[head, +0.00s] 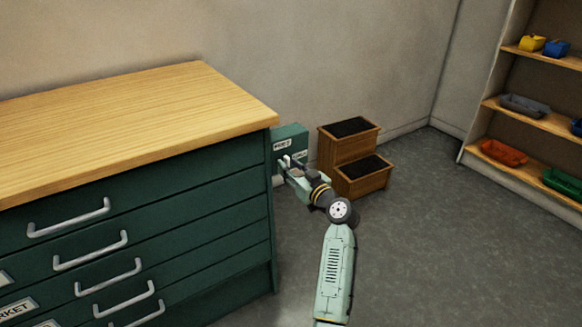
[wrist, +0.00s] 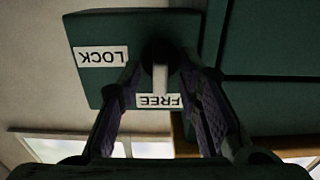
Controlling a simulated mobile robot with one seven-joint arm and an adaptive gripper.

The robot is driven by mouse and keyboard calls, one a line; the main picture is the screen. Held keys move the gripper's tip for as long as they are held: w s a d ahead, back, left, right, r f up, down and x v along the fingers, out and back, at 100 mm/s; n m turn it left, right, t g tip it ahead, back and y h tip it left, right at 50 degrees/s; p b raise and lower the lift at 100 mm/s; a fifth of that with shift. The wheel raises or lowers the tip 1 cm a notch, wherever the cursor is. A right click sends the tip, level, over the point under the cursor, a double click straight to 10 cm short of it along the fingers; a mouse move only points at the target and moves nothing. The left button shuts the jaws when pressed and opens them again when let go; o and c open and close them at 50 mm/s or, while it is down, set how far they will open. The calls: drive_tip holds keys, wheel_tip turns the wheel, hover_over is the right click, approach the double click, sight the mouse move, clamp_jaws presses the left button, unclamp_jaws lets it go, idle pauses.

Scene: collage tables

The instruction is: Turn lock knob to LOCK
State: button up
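The lock knob (wrist: 160,76) shows in the wrist view as a dark round base with a pale bar. Its bar points at the FREE label (wrist: 158,101), which appears upside down. The LOCK label (wrist: 102,57), also upside down, is to the left on the same green lock box (wrist: 88,28). In the head view the lock box (head: 291,133) sits at the cabinet's right side. My gripper (wrist: 160,66) is open, with one finger on each side of the knob and gaps between. In the head view my gripper (head: 289,164) is at the box's front, hiding much of the knob.
The green drawer cabinet (head: 230,190) with a wooden top (head: 130,115) and protruding handles stands left of my arm. A wooden step stool (head: 348,150) is just behind and right of my gripper. Shelves (head: 520,107) with bins are far right. The floor between is clear.

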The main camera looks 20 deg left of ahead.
drive_tip(key=shift+c, duration=0.4)
clamp_jaws()
drive_tip(key=shift+m, duration=0.3)
drive_tip(key=m+b, duration=0.1)
drive_tip(key=m, duration=0.1)
drive_tip(key=shift+m, duration=0.4)
drive_tip(key=m+p, duration=0.2)
drive_tip(key=m, duration=0.5)
drive_tip(key=m+p, duration=0.2)
drive_tip(key=m, duration=0.5)
drive_tip(key=shift+w+d+f+p, duration=0.1)
drive_tip(key=shift+w+d+p, duration=0.1)
drive_tip(key=shift+p, duration=0.15)
drive_tip(key=shift+m, duration=0.4)
